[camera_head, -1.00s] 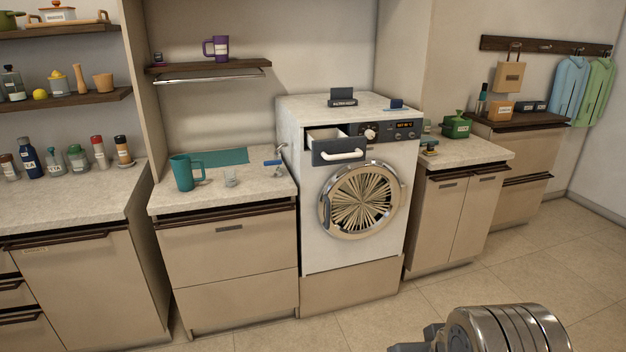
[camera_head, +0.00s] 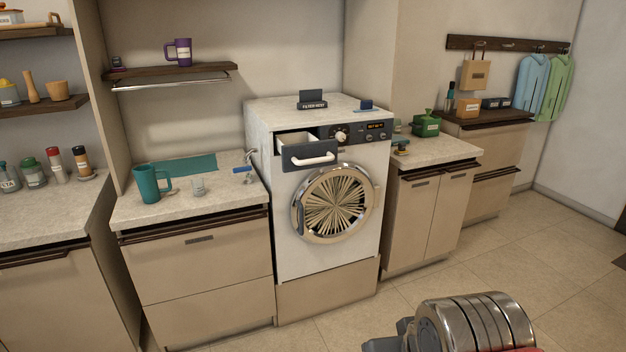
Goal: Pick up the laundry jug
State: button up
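A teal jug with a side handle (camera_head: 150,184) stands upright on the pale counter (camera_head: 225,204) left of the washing machine. A purple mug-like jug (camera_head: 180,52) with a pale label stands on the wall shelf above. No readable label shows which one is the laundry jug. A ridged metal part of my arm (camera_head: 478,322) shows at the bottom right, well apart from both. My gripper's fingertips are not in view.
The tiled floor (camera_head: 400,290) in front is clear.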

aim_at(145, 175)
jog(key=i, duration=0.9)
jog(key=u, duration=0.05)
